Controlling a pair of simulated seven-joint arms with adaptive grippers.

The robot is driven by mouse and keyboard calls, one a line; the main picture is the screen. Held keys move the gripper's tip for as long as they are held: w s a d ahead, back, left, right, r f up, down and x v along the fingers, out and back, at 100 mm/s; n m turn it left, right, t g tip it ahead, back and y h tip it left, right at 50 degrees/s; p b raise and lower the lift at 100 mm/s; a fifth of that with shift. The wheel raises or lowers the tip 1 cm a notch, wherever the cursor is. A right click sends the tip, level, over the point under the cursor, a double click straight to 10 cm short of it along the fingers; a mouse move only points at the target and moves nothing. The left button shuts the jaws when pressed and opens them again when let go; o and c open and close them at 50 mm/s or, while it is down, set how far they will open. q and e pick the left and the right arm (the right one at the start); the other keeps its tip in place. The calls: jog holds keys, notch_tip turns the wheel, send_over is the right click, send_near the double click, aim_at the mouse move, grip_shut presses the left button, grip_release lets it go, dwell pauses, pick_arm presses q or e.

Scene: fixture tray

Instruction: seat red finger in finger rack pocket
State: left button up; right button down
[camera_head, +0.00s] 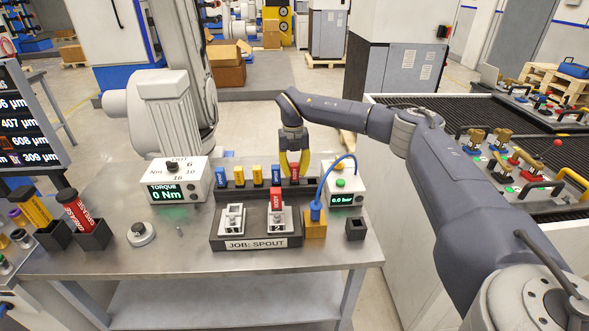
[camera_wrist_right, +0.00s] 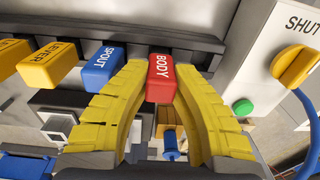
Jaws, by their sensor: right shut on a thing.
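My right gripper (camera_head: 293,163) has yellow fingers and points down at the right part of the black finger rack (camera_head: 240,189). It is shut on a red finger (camera_head: 295,171) labelled BODY. In the right wrist view the red finger (camera_wrist_right: 161,77) sits between the fingertips (camera_wrist_right: 160,85), its far end against the dark rack (camera_wrist_right: 130,38). I cannot tell how deep it sits in the pocket. Blue and yellow fingers, including a blue SPOUT (camera_wrist_right: 101,67) and a yellow LEVER (camera_wrist_right: 50,66), stand in the rack to the left. My left gripper is not in view.
In front of the rack is a "JOB: SPOUT" fixture (camera_head: 249,243) with two grey clamps; another red finger (camera_head: 277,198) stands at its right clamp. A torque box (camera_head: 174,181) stands left, a pressure box (camera_head: 344,184) with a blue hose right.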

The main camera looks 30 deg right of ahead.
jog(key=shift+f, duration=0.25)
jog(key=c, duration=1.1)
grip_release()
jog(key=shift+c, duration=0.2)
jog(key=r, duration=1.2)
jog(key=shift+w, duration=0.2)
